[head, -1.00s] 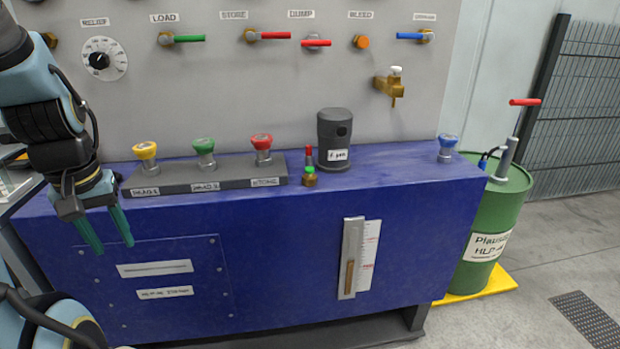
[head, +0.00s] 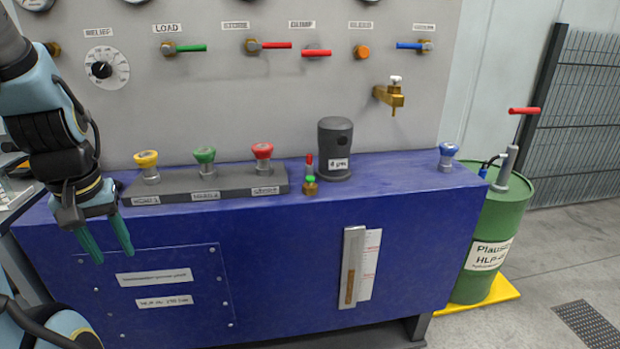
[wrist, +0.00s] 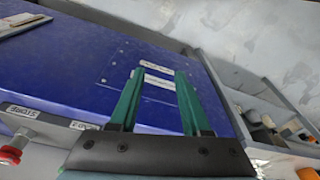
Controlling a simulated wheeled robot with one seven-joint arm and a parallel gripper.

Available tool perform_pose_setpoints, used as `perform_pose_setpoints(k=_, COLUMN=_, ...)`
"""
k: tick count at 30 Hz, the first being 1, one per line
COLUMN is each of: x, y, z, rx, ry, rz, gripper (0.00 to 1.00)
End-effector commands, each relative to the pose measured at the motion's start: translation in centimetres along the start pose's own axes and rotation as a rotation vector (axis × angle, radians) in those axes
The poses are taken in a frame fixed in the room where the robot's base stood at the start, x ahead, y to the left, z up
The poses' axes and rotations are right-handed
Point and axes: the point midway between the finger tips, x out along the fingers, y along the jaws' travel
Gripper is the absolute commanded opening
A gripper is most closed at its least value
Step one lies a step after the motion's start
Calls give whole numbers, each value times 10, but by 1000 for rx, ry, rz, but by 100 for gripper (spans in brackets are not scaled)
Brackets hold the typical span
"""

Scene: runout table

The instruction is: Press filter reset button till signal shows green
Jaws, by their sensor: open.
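The dark grey filter housing (head: 335,150) stands upright on the blue tank top, with a small white label on its front. Just left of it is a small red-topped part (head: 309,162), and in front of that a brass fitting with a green top (head: 310,185). I cannot tell for certain which is the reset button or the signal. My gripper (head: 113,248) is open and empty at the left, pointing down in front of the tank, well away from the filter. The wrist view shows its green fingers (wrist: 160,80) apart over the tank front; the filter is not in that view.
A strip with yellow (head: 147,165), green (head: 205,162) and red (head: 263,158) mushroom buttons lies between my gripper and the filter. A blue button (head: 447,157) is further right. A brass tap (head: 392,95) and levers project from the panel. A green drum (head: 497,230) stands right.

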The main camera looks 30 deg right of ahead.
Motion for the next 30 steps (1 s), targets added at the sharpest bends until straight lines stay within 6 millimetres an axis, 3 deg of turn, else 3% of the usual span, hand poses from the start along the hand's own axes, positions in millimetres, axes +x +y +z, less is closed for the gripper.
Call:
perform_pose_setpoints(k=5, x=0, y=0, z=0, rx=0, ry=0, rz=0, gripper=48)
perform_pose_setpoints(k=18, x=0, y=0, z=0, rx=0, ry=0, rz=0, gripper=0)
perform_pose_setpoints(k=30, x=0, y=0, z=0, rx=0, ry=0, rz=0, gripper=0)
